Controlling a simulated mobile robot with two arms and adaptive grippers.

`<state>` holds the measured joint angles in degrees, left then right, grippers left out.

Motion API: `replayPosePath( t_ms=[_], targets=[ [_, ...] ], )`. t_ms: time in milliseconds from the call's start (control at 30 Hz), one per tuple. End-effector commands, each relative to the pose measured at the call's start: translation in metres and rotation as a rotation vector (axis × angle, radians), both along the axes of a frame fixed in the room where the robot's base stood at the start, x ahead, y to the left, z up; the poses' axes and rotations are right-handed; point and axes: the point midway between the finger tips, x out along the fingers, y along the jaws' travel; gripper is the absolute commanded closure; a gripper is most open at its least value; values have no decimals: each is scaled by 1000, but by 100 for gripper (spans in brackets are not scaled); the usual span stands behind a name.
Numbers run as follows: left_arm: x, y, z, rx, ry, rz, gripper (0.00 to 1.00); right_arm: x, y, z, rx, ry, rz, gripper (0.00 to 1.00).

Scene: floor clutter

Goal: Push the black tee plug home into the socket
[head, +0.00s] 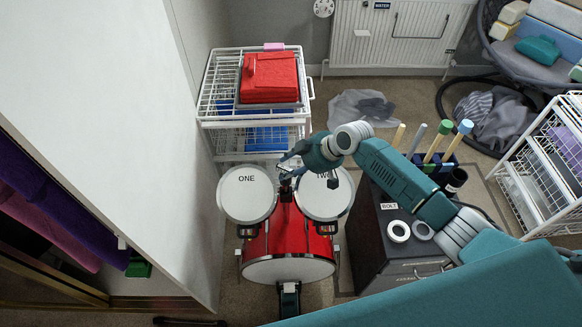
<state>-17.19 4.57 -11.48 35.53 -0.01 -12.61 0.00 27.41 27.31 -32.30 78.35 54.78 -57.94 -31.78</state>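A small black piece (286,188) stands upright on top of the red bass drum (288,238), between two white-headed drums. It may be the tee plug or its mount; I cannot tell the plug and socket apart at this size. My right gripper (287,172) reaches in from the right and points left, its fingertips right at the top of this black piece. The fingers are small and overlap the piece, so I cannot tell whether they grip it. My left gripper is not in view.
Drum ONE (246,195) and drum TWO (325,197) flank the black piece closely. A dark cabinet (387,240) is at the right, and a white wall panel (120,110) is at the left.

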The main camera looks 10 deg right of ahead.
Motion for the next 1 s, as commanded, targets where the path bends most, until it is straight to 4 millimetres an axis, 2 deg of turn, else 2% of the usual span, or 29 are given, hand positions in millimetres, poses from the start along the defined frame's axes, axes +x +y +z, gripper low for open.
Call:
replayPosePath(
  t_ms=[167,267,500,700,1000],
  targets=[
    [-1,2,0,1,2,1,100,-2,-4,5,0,-2,0,61],
    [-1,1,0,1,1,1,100,-8,-11,16,-1,-2,0,61],
    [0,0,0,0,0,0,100,-28,-34,57,-4,-3,-1,61],
    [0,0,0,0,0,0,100,-42,-49,84,-1,-2,0,61],
    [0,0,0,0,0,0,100,-48,-54,96,1,1,0,61]
  ],
)
